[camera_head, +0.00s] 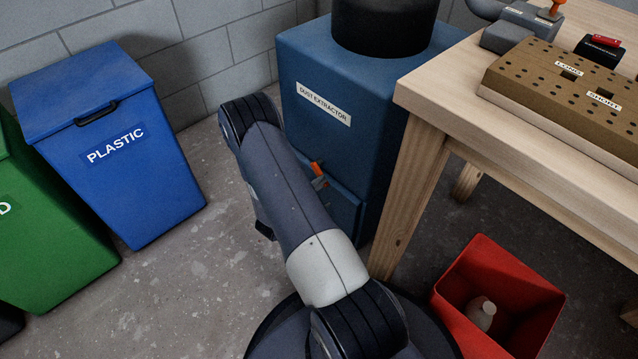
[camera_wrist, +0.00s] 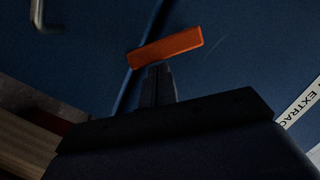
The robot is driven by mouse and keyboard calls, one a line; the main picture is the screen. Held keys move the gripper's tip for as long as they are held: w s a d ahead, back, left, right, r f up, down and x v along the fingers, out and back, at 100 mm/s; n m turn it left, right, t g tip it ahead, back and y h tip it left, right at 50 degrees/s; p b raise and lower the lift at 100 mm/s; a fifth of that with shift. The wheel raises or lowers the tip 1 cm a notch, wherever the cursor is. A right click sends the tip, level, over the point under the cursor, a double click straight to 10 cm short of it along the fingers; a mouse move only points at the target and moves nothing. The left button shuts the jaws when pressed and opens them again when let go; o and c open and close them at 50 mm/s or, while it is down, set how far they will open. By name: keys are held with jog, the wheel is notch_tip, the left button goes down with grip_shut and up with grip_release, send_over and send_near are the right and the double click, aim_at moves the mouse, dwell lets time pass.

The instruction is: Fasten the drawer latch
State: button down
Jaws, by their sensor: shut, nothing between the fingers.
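The dust extractor (camera_head: 345,75) is a blue cabinet with a black top, standing beside the workbench. Its orange latch lever (camera_head: 316,168) shows just past my arm, above the drawer front (camera_head: 343,207). In the wrist view the orange lever (camera_wrist: 166,47) lies slightly tilted across a dark seam in the blue face. My gripper (camera_wrist: 158,72) is shut and empty, its fingertips right at the lever's edge. I cannot tell whether they touch it. My arm hides part of the drawer in the head view. A metal handle (camera_wrist: 41,18) shows at the wrist view's upper left.
A wooden workbench (camera_head: 440,95) with a drilled block (camera_head: 545,85) stands at right, its leg close to the extractor. A red bin (camera_head: 465,262) holding a pale bottle is below. Blue (camera_head: 120,190) and green (camera_head: 50,240) bins stand left. Bare floor lies between.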

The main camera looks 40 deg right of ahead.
jog(key=shift+f+b, duration=0.25)
jog(key=shift+b, duration=0.15)
jog(key=shift+f, duration=0.1)
jog(key=shift+w+a+f+b, duration=0.1)
jog(key=shift+w+f+b, duration=0.45)
jog(key=shift+b, duration=1.1)
jog(key=shift+w+f+b, duration=0.25)
jog(key=shift+f+b, duration=0.5)
jog(key=shift+b, duration=0.85)
jog(key=shift+w+b, duration=0.2)
jog(key=shift+b, duration=0.15)
